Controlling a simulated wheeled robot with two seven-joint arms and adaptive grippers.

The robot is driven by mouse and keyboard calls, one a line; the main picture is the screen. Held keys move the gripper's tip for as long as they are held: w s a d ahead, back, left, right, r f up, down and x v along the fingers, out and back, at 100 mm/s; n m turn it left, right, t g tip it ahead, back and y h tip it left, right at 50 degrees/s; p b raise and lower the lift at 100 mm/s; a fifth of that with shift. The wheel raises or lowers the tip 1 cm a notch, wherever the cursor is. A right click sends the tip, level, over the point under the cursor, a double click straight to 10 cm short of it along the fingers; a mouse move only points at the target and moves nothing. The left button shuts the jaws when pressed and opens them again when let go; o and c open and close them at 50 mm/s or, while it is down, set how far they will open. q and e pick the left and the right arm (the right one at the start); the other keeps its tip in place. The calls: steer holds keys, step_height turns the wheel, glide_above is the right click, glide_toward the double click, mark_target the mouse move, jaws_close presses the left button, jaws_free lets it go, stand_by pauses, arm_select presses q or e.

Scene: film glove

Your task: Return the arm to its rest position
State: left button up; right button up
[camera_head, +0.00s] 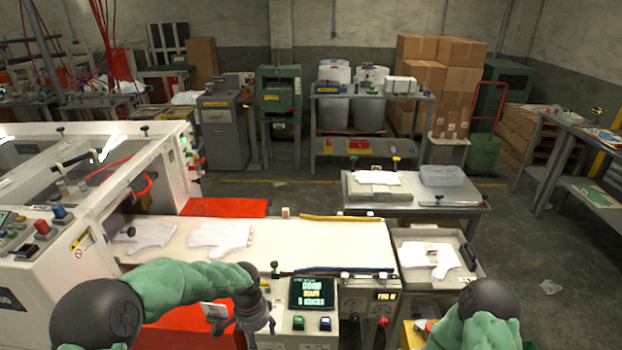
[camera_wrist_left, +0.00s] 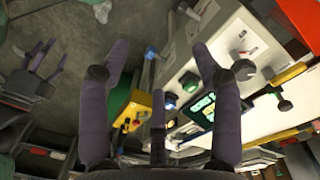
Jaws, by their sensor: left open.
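In the head view my left arm comes in from the lower left in a green sleeve. My left gripper (camera_head: 262,328) hangs over the front of the machine, beside its control panel. In the left wrist view its dark fingers (camera_wrist_left: 158,70) are spread wide with nothing between them, so it is open and empty. My right arm (camera_head: 480,315) shows at the lower right of the head view, its hand hidden there. A second dark gripper, my right one (camera_wrist_left: 48,62), shows small at the left of the left wrist view, fingers apart and empty.
White gloves (camera_head: 220,236) lie on the pale conveyor (camera_head: 330,240). The control panel with a lit screen (camera_head: 312,291) and buttons is close to my left gripper. A tray (camera_head: 468,272) with white glove shapes stands at the right. Open floor (camera_head: 560,255) lies further right.

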arm_select(q)
steer(key=s+d+f+n+h, duration=0.3)
steer(key=s+f+n, duration=0.6)
steer(key=s+f, duration=1.1)
steer(key=shift+s+d+t, duration=0.3)
steer(key=shift+s+d, duration=0.35)
steer(key=shift+f, duration=0.1)
stand_by(0.4)
